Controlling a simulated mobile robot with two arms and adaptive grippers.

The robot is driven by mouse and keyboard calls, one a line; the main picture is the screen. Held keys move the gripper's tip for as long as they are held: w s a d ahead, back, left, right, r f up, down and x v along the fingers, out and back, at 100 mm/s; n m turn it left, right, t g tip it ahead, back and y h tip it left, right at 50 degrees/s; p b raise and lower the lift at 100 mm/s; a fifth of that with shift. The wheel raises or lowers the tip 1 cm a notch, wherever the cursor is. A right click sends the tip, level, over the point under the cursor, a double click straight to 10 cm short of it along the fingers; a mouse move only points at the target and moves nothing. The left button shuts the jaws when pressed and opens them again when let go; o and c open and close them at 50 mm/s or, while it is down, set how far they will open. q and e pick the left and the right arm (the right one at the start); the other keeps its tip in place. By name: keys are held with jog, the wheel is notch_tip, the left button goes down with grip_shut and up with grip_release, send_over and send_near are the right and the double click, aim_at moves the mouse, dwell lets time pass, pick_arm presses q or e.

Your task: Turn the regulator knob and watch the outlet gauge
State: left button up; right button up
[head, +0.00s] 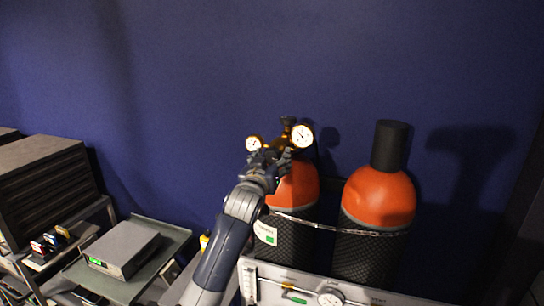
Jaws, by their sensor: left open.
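The brass regulator (287,130) sits on top of the left orange-topped gas cylinder (300,188). Two round white-faced gauges stand on it, a larger one (302,135) at the right and a smaller one (254,143) at the left. I cannot tell which is the outlet gauge, and the needles are too small to read. A dark knob shows at the regulator's top; the lower regulator is hidden. My left gripper (270,158) is open, just in front of and below the regulator; contact cannot be told. My right gripper is not in view.
A second cylinder (379,196) with a black cap stands to the right; a chain runs across both. A panel with a gauge (331,297) is in front. A grey box (124,248) lies on a table at left, near a dark cabinet (45,188).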

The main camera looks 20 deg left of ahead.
pick_arm(q)
jog(key=c, duration=1.1)
jog(key=shift+o, duration=0.2)
